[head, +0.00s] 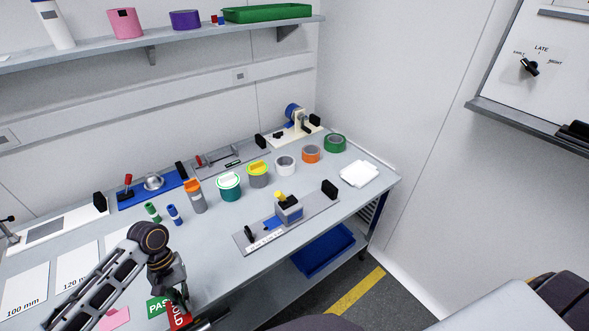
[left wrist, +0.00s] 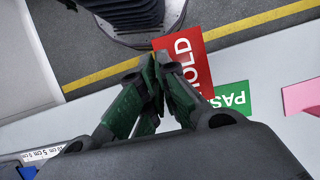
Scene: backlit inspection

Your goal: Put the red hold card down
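The red hold card (head: 178,316) is at my left gripper (head: 178,291), at the bottom of the head view by the table's front edge. In the left wrist view the card (left wrist: 186,50) reaches out past the table edge over the floor, its white HOLD lettering showing. My left gripper (left wrist: 156,66) has its fingertips together at the card's edge and looks shut on it; the fingers hide part of the card. The green pass card (head: 157,307) lies on the table beside it and also shows in the left wrist view (left wrist: 234,98). My right gripper is not in view.
A pink card (head: 116,318) and white size sheets (head: 26,290) lie to the left on the workbench (head: 225,262). A grey fixture (head: 287,213), small cylinders (head: 173,214) and several tape rolls stand farther back. Bare tabletop lies between the gripper and the fixture.

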